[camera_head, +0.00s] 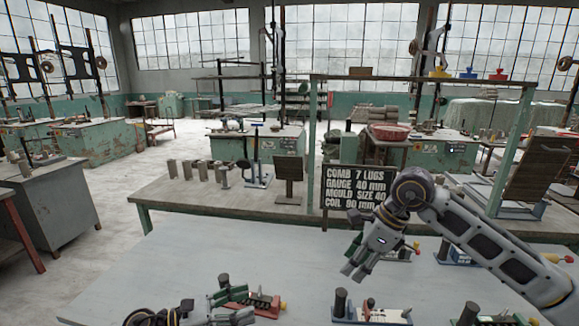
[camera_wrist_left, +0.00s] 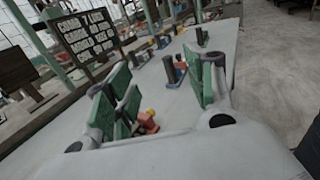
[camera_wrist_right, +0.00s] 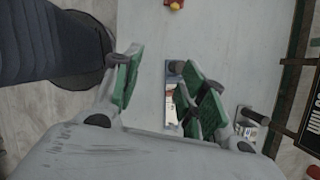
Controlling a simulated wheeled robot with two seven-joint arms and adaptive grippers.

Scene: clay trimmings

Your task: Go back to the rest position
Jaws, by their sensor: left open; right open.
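My left gripper (camera_head: 226,298) is low at the front of the pale table (camera_head: 300,255), beside a small fixture with red and green parts (camera_head: 264,303). In the left wrist view its green-padded fingers (camera_wrist_left: 165,85) stand apart with nothing gripped between them. My right gripper (camera_head: 360,262) hangs over the table, pointing down and left, in front of the black sign (camera_head: 357,188). In the right wrist view its green-padded fingers (camera_wrist_right: 165,85) are spread and empty. A fixture with a dark cylinder (camera_wrist_right: 174,95) shows on the table beyond them.
Another fixture (camera_head: 372,313) with a dark post stands at the front edge; several more stand to the right, partly behind my right arm. A wooden bench (camera_head: 190,197) behind the table carries grey blocks and a small wooden stand (camera_head: 289,175). The table's left middle is clear.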

